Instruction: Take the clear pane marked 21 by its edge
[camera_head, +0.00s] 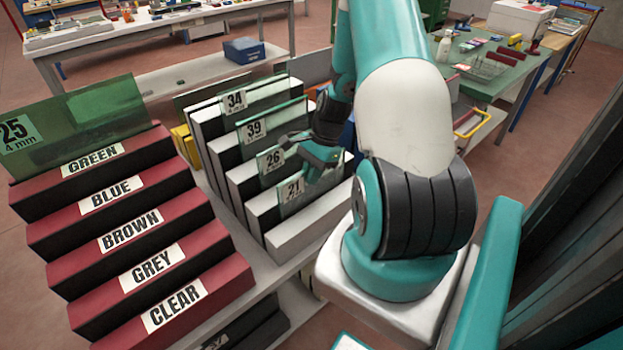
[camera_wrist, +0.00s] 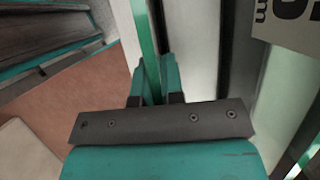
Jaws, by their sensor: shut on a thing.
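The clear pane marked 21 (camera_head: 292,189) stands upright in the front slot of the black-and-white rack, its number label facing me. My gripper (camera_head: 319,162) is at its upper edge, right of the label, and is shut on the pane. In the wrist view, my gripper's two fingers (camera_wrist: 159,75) close around a thin green glass edge (camera_wrist: 145,35). The fingertips are partly hidden by the hand in the head view.
Panes marked 26 (camera_head: 272,160), 39 (camera_head: 254,129) and 34 (camera_head: 235,101) stand close behind. A red stepped rack (camera_head: 150,240) with colour labels and a green pane marked 25 (camera_head: 60,128) are at left. A green-topped table (camera_head: 485,65) is at back right.

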